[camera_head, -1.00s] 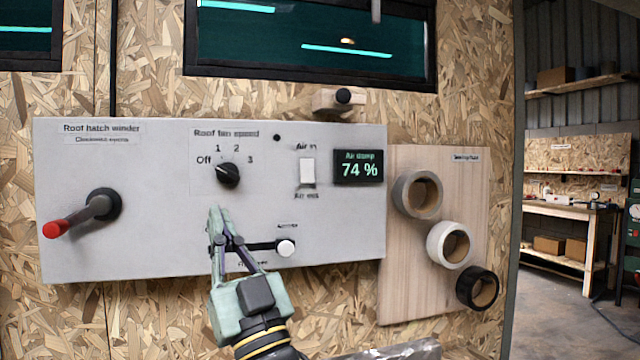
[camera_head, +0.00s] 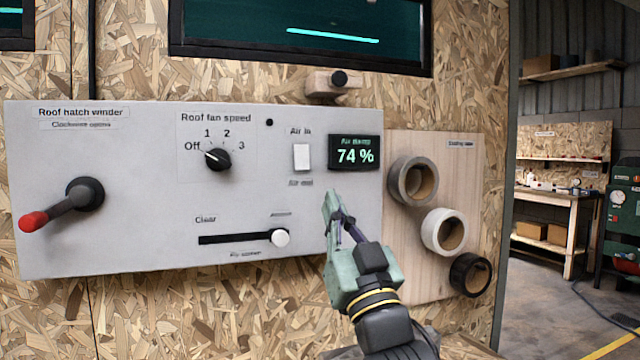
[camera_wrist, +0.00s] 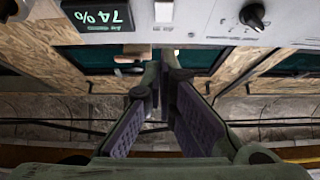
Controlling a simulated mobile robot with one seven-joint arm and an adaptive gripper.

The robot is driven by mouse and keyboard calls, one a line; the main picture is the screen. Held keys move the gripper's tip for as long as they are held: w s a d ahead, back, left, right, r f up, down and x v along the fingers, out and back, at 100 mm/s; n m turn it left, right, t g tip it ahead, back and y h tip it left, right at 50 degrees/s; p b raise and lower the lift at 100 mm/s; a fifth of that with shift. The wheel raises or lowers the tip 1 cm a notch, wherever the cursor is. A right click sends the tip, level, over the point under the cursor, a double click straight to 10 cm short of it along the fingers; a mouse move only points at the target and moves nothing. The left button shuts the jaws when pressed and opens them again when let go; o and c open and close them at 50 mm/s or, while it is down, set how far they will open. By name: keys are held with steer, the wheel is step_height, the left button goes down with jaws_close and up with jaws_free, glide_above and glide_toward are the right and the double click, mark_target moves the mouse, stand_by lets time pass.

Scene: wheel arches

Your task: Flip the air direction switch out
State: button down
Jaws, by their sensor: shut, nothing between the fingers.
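The air direction switch (camera_head: 302,157) is a white rocker on the grey control panel (camera_head: 130,235), between the labels "Air in" above and "Air out" below. In the wrist view the switch (camera_wrist: 164,11) shows at the top edge, beyond my fingertips. My gripper (camera_head: 333,200) is in front of the panel's lower right part, below and to the right of the switch. Its fingers are shut and empty, and point up. The wrist view shows the fingertips (camera_wrist: 167,57) close together. I see no contact with the switch; which way the rocker is tipped is hard to tell.
A display (camera_head: 354,153) reading 74 % sits right of the switch. A fan speed knob (camera_head: 217,157), a slider knob (camera_head: 280,238) and a red-handled crank (camera_head: 60,206) are on the panel. Tape rolls (camera_head: 444,232) hang on a board at the right.

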steer(key=p, duration=0.5)
glide_toward(305, 151)
step_height(305, 151, up, 4)
steer(key=w, duration=0.2)
steer(key=a+f+p, duration=0.1)
steer(key=shift+w, duration=0.4)
steer(key=shift+w+a, duration=0.1)
steer(key=shift+w, duration=0.15)
steer(key=shift+f, duration=0.1)
